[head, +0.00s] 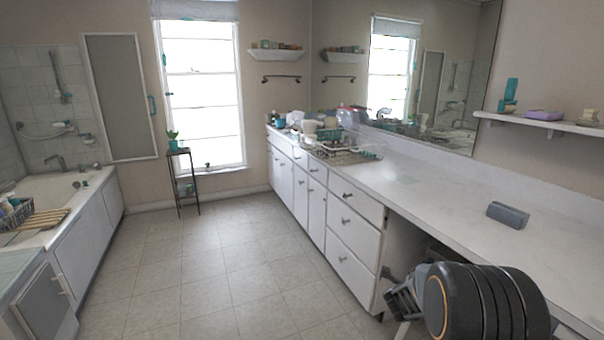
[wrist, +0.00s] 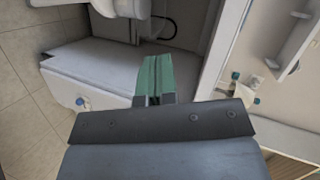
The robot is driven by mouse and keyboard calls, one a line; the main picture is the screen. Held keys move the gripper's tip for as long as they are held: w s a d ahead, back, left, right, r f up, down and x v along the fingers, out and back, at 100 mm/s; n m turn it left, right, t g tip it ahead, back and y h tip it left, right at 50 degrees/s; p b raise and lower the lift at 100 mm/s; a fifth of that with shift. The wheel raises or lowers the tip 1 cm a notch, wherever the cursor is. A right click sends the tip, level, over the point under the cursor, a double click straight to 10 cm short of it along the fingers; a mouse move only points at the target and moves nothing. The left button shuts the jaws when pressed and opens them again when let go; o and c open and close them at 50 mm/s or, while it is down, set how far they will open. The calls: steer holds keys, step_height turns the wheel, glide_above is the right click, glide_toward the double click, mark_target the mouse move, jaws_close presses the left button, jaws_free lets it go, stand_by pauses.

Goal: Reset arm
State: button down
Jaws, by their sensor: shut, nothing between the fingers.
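My gripper (wrist: 156,72) shows in the wrist view as two green fingers pressed together, with nothing between them. They extend from a dark grey bar in the lower half of that view. In the head view, my dark arm with an orange ring fills the lower right corner, beside the counter's front edge. The fingertips cannot be made out in the head view. No object is in my grip.
A long white counter (head: 400,184) runs along the right, with a grey block (head: 508,214) on it. A wire basket (head: 345,157) stands further back. A bathtub (head: 62,184) is at left, a small black stand (head: 184,182) by the window. The tiled floor (head: 215,265) between is clear.

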steer(key=s+a+r+n+t+y+p, duration=0.1)
steer(key=s+a+r+n+y+p, duration=0.2)
steer(key=a+r+n+y+p, duration=0.45)
steer(key=s+a+r+n+y+p, duration=0.35)
steer(key=a+r+n, duration=0.55)
steer(key=a+r, duration=0.3)
steer(key=s+a+r+n+g+p, duration=0.1)
steer(key=s+r+n+g+p, duration=0.2)
steer(key=s, duration=0.5)
steer(key=s+r+n+g+p, duration=0.2)
steer(key=s+r+n+p, duration=0.2)
steer(key=s+n, duration=0.3)
steer(key=shift+s+a+r+g+p, duration=0.35)
steer(key=shift+s+r, duration=0.3)
steer(key=shift+s, duration=0.35)
